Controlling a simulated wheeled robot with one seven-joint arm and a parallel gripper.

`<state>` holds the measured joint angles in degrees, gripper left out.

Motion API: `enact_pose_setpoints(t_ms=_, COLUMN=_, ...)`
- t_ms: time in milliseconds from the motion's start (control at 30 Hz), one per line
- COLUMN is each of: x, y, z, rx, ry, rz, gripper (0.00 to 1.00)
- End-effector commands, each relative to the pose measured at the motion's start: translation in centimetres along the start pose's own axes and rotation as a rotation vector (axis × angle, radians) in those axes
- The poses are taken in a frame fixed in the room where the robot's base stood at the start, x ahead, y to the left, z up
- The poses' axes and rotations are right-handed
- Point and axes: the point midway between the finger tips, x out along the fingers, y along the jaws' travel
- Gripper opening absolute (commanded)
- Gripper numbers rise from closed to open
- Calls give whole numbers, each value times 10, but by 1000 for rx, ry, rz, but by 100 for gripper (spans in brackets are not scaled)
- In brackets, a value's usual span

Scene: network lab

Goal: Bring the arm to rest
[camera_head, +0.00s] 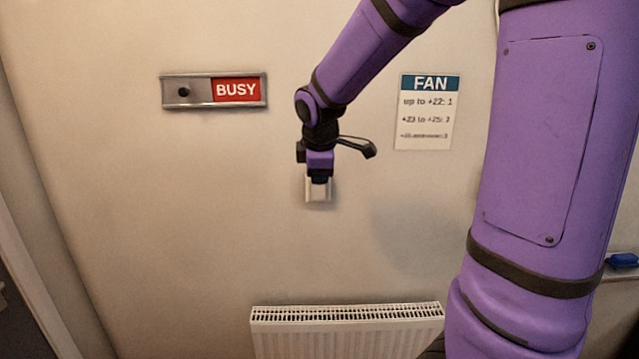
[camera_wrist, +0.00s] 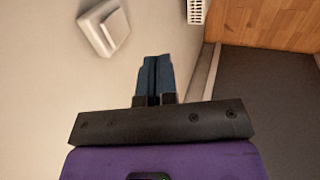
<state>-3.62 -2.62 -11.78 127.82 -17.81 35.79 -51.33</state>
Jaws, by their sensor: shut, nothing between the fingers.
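My purple arm reaches across the head view, and my gripper points down in front of the wall. In the wrist view my gripper (camera_wrist: 155,78) shows its two dark blue fingers pressed together with nothing between them. A white wall switch (camera_head: 318,190) is partly hidden behind my gripper in the head view. In the wrist view the same switch (camera_wrist: 104,27) is at the upper left, apart from the fingertips.
A BUSY slider sign (camera_head: 237,90) and a FAN notice (camera_head: 428,112) are on the wall. A white radiator (camera_head: 347,332) stands below. A blue object (camera_head: 622,260) lies on a ledge at the right.

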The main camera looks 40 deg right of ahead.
Motion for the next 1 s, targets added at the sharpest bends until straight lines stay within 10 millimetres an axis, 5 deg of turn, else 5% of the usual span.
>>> enact_pose_setpoints(t_ms=667, x=-5, y=-2, z=0, rx=6, ry=2, rz=0, gripper=0)
enact_pose_setpoints(t_ms=867, x=-34, y=-22, z=6, rx=137, ry=40, rz=-2, gripper=0)
enact_pose_setpoints(t_ms=1000, x=-68, y=-53, z=14, rx=317, ry=88, rz=-16, gripper=0)
